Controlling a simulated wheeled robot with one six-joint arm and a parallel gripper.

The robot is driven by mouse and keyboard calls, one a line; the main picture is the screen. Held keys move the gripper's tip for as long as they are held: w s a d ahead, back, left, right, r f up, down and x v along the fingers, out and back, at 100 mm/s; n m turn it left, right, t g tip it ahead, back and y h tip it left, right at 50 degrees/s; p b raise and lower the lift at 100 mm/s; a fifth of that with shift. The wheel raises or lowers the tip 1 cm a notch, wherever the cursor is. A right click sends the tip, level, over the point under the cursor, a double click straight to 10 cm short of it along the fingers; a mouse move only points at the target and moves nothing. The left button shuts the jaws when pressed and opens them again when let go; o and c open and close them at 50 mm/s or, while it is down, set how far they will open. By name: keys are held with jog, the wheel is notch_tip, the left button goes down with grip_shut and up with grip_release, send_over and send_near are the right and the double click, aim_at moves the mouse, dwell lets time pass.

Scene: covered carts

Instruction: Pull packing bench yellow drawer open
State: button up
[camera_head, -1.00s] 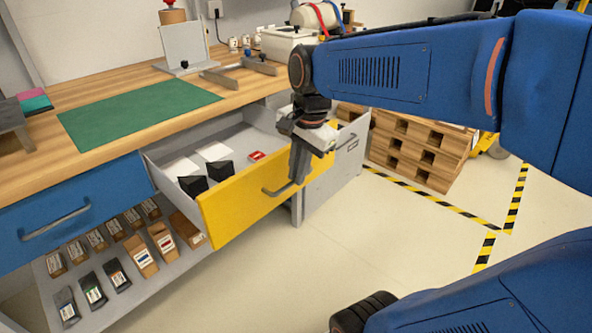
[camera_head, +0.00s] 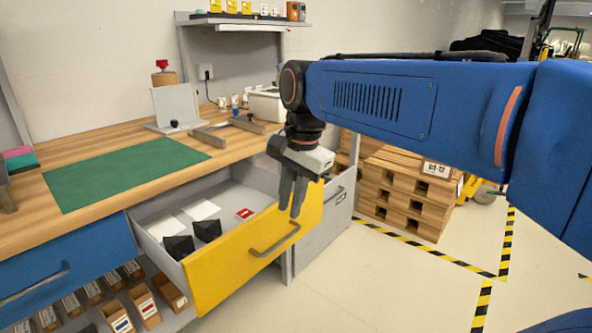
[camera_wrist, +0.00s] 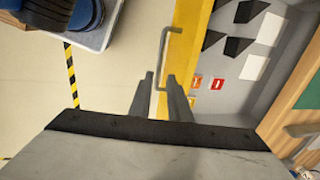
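The packing bench's yellow drawer (camera_head: 225,265) stands pulled out, its inside showing. Its grey bar handle (camera_head: 275,240) is on the yellow front, and it also shows in the wrist view (camera_wrist: 163,55). My gripper (camera_head: 294,212) points down by the right part of the yellow front, with its fingertips just above the handle's right end. In the wrist view my gripper (camera_wrist: 160,78) has its fingers apart, with the near end of the handle appearing between them. The fingers are not closed on the bar; whether one touches it I cannot tell.
Inside the drawer lie black pieces (camera_head: 207,230), white cards (camera_head: 200,210) and a red card (camera_head: 245,213). A blue drawer (camera_head: 65,265) is at left. Wooden pallets (camera_head: 410,195) stand behind at right. The floor (camera_head: 390,285) in front is clear.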

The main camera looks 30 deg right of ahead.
notch_tip(320, 180, up, 9)
jog(key=s, duration=0.1)
jog(key=shift+s+d+f, duration=0.15)
jog(key=shift+s+d, duration=0.1)
jog(key=shift+s, duration=0.05)
dwell(0.4)
jog(key=s+a+f+n+t, duration=0.1)
jog(key=s+f+n, duration=0.2)
jog(key=f+n, duration=0.4)
jog(key=s+f+n+t, duration=0.1)
jog(key=s+f+n, duration=0.3)
jog(key=f, duration=1)
jog(key=n, duration=0.3)
jog(key=shift+s+a+f+t+h, duration=0.2)
jog(key=shift+a+f+t+h, duration=0.15)
jog(key=shift+a+t+h, duration=0.05)
jog(key=shift+d, duration=0.1)
